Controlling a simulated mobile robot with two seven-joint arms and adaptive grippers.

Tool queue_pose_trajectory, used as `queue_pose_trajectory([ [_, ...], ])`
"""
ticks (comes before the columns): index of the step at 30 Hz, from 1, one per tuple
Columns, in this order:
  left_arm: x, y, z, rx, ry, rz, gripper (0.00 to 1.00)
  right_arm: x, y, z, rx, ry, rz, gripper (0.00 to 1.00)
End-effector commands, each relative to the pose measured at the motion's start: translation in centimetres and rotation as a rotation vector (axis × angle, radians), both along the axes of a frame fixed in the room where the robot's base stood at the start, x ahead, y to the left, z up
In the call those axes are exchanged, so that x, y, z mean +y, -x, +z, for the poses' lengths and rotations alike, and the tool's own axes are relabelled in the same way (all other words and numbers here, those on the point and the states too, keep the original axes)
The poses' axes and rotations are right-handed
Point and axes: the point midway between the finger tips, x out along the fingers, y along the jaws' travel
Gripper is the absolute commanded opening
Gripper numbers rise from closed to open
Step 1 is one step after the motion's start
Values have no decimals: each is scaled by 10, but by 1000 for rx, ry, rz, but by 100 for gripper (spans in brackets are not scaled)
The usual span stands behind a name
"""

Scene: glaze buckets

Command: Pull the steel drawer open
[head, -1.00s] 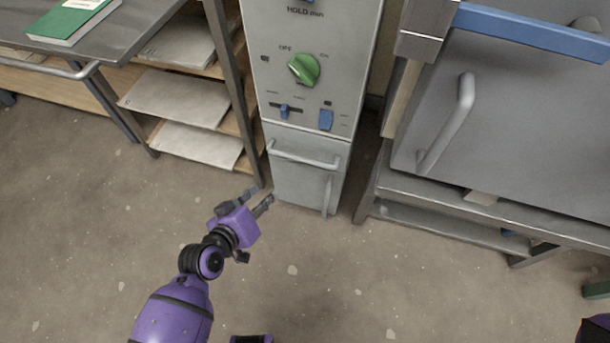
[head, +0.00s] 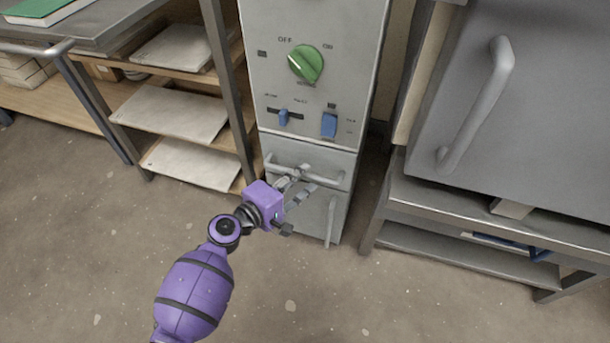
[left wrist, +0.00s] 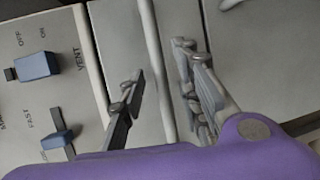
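The steel drawer (head: 274,183) is a grey front below the control panel and looks closed. Its horizontal bar handle (head: 335,178) also shows in the left wrist view (left wrist: 153,55) as a pale bar. My left gripper (head: 308,179) is open at the handle, partly covering its middle. In the left wrist view its two fingers (left wrist: 165,88) are apart, one on each side of the bar. I cannot tell whether they touch it. My right gripper is not in view.
Above the drawer is a panel with a green knob (head: 306,63) and blue switches. Below it a vertical handle (head: 331,220) sticks out. A shelf rack (head: 232,90) stands close on the left, and a large steel door with a handle (head: 480,100) is on the right. Floor in front is clear.

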Motion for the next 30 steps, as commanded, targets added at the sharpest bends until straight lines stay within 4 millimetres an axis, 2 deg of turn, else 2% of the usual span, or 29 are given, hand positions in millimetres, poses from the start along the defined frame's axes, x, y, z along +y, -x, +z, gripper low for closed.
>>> queue_pose_trajectory([
  [5, -11, -13, -4, 1, 1, 1, 31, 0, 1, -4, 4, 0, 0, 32],
  [14, -13, -16, -4, -1, -1, 1, 31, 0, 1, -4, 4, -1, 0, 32],
  [22, -13, -16, -4, -1, -1, 1, 0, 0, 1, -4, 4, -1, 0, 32],
  [30, -13, -16, -4, 0, 0, 1, 0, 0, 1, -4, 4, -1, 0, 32],
])
